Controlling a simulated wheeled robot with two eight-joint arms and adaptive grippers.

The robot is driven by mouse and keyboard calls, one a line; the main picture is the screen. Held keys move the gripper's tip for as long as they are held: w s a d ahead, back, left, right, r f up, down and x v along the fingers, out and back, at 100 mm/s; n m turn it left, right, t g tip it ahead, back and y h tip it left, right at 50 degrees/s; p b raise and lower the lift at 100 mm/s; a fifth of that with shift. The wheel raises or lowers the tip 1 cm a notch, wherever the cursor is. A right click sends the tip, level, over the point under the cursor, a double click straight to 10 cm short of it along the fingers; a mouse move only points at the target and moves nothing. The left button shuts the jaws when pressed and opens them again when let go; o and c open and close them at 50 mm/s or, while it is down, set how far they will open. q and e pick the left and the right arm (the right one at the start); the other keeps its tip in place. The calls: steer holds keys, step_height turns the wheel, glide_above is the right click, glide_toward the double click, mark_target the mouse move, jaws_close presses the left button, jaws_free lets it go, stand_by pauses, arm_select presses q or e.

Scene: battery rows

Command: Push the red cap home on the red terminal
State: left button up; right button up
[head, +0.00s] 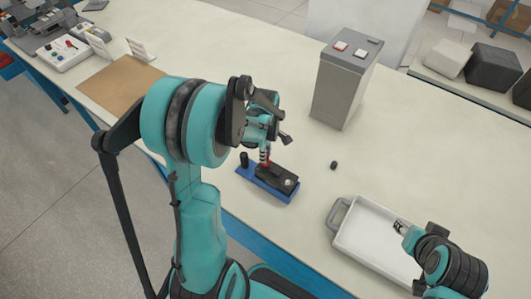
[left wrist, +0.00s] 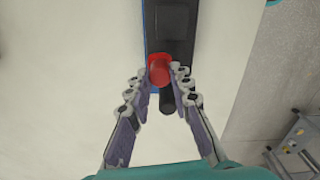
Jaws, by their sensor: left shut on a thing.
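My left gripper (head: 265,158) is shut on a red cap (left wrist: 160,72), which also shows as a small patch of red between the fingertips in the head view. It points down over a black block on a blue base (head: 283,197). In the left wrist view a flatter red edge (left wrist: 161,56) shows just behind the cap; whether this is the red terminal, and how far the cap sits on it, I cannot tell. A black post (head: 244,160) stands at the left end of the base. My right gripper (head: 400,227) is over a white tray; its fingers are too small to judge.
The white tray (head: 350,252) with a grey handle lies at the front right. A small black cap (head: 334,165) lies on the table (head: 420,150). A brown mat (head: 118,85) lies at the left. The table right of the battery is clear.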

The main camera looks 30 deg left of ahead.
arm_select(q)
steer(key=shift+f+b, duration=0.4)
steer(key=shift+f, duration=0.05)
stand_by(0.6)
steer(key=o, duration=1.4)
steer(key=shift+c, duration=0.2)
steer(key=shift+r, duration=0.15)
steer(key=shift+r+p, duration=2.5)
steer(key=shift+r, duration=0.9)
